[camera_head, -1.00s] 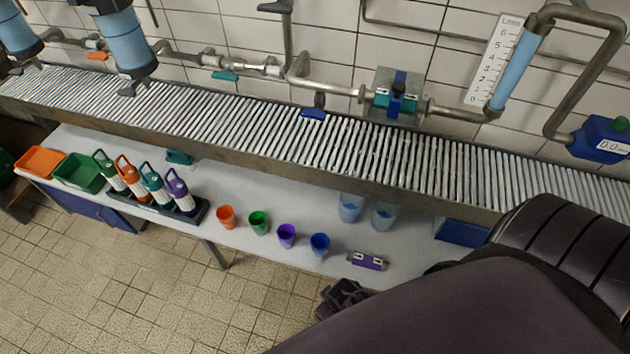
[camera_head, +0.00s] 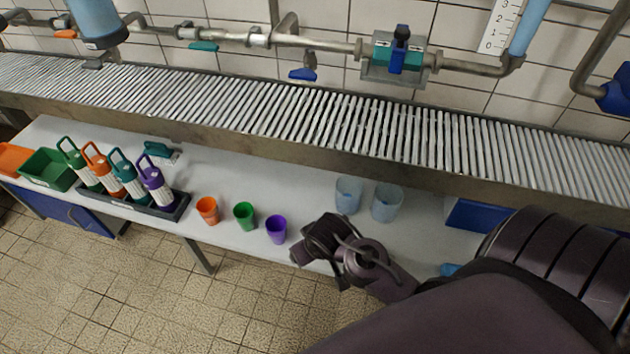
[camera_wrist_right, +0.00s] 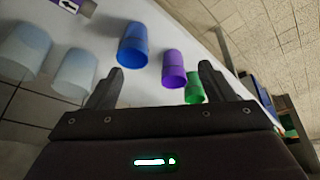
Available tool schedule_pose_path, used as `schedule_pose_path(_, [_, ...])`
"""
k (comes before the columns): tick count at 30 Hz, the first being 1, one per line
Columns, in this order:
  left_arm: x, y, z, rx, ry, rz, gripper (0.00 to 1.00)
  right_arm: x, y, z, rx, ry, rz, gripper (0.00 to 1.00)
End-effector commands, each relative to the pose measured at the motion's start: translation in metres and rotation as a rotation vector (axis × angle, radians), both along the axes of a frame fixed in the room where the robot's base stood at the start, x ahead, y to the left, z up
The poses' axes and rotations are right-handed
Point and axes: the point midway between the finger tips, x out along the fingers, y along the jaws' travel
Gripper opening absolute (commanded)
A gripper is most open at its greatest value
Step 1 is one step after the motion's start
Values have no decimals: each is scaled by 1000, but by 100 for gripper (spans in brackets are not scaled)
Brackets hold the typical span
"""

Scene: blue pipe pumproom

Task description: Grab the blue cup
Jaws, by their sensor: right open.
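The blue cup (camera_wrist_right: 132,46) shows in the right wrist view, ahead of my right gripper (camera_wrist_right: 160,68) and nearer its left finger. It is not between the fingers. The gripper is open and empty. In the head view the same gripper (camera_head: 318,252) is over the table's front edge, right of the purple cup (camera_head: 276,229), and hides the blue cup. The purple cup also shows in the wrist view (camera_wrist_right: 174,70), ahead between the fingertips, with the green cup (camera_wrist_right: 194,88) behind it. My left gripper is in neither view.
An orange cup (camera_head: 207,210) and the green cup (camera_head: 244,215) stand farther left on the white table (camera_head: 235,186). Two pale clear cups (camera_head: 348,195) (camera_head: 387,203) stand behind my gripper. Several bottles sit in a dark tray (camera_head: 183,207). The roller conveyor (camera_head: 280,112) runs above the table's back.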

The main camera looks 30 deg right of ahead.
Motion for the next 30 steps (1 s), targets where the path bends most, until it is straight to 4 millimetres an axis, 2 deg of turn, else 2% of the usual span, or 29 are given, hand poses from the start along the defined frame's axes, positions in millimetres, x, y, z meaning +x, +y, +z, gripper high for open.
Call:
schedule_pose_path(1, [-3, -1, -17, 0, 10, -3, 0, 7, -6, -8, -4, -14, -20, 76])
schedule_pose_path(9, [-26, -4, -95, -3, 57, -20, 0, 38, -38, -44, 9, -83, -150, 76])
schedule_pose_path(12, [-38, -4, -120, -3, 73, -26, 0, 48, -51, -55, 15, -108, -192, 76])
schedule_pose_path(15, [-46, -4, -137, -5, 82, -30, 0, 54, -61, -64, 21, -124, -223, 76])
schedule_pose_path(19, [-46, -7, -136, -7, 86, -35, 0, 62, -65, -78, 27, -132, -236, 76])
schedule_pose_path(26, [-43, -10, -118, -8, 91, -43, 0, 70, -66, -94, 26, -132, -235, 76])
schedule_pose_path(30, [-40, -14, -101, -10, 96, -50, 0, 76, -65, -110, 25, -132, -233, 76])
